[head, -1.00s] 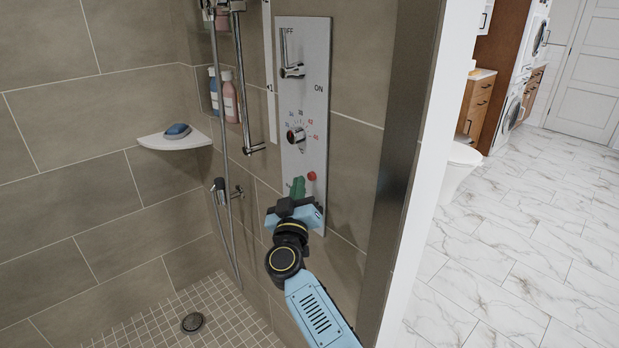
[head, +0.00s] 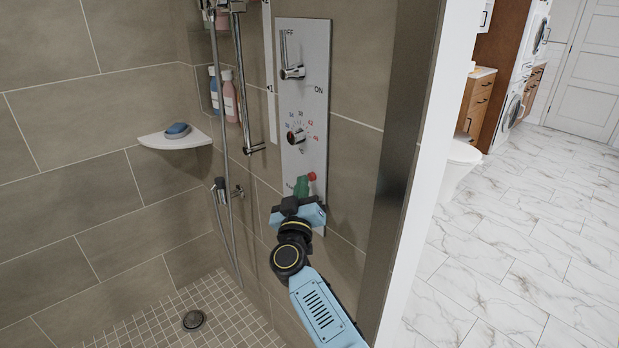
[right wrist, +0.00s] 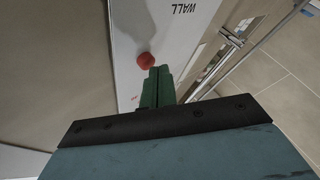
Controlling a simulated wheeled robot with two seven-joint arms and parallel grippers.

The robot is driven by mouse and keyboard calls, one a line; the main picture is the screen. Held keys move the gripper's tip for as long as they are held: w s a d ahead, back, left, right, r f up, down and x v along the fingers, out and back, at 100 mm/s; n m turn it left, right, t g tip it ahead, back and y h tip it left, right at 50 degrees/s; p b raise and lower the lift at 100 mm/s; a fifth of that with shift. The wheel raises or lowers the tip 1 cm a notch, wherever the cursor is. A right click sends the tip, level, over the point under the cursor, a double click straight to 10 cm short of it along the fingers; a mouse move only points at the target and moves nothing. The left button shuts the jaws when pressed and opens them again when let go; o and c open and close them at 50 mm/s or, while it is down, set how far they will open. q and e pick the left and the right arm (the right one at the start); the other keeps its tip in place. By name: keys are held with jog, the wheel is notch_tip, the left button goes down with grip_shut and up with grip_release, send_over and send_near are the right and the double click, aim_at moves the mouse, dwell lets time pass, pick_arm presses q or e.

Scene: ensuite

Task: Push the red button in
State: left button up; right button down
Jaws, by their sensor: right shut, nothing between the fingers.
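The red button (head: 311,176) sits low on the right side of the pale shower panel (head: 318,100) on the tiled wall. In the right wrist view the red button (right wrist: 147,60) stands out from the panel face. My right gripper (head: 303,183) is shut and empty, its green fingers just left of the button in the head view. In the right wrist view the fingertips (right wrist: 158,72) are right beside the button's lower edge; I cannot tell whether they touch it. My left gripper is not in view.
Above the button, the panel carries a round dial (head: 296,137) and an upper lever (head: 291,72). A vertical shower rail (head: 243,80) and hose stand to the left. A corner shelf (head: 175,141) holds a blue item. A wall edge (head: 415,170) stands close to my arm's right.

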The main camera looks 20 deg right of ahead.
jog(key=shift+w+d, duration=0.1)
jog(key=shift+d, duration=0.2)
dwell(0.4)
jog(key=shift+a, duration=0.15)
jog(key=shift+s+a+p, duration=0.3)
jog(key=shift+a+p, duration=0.35)
jog(key=shift+a, duration=0.05)
jog(key=shift+s+a+p, duration=0.25)
jog(key=shift+s+a, duration=0.05)
jog(key=shift+a, duration=0.5)
jog(key=shift+s+a+p, duration=0.25)
jog(key=shift+a+p, duration=0.05)
jog(key=shift+a, duration=0.45)
jog(key=shift+s+a+p, duration=0.25)
jog(key=shift+s+a, duration=0.05)
jog(key=shift+a, duration=0.5)
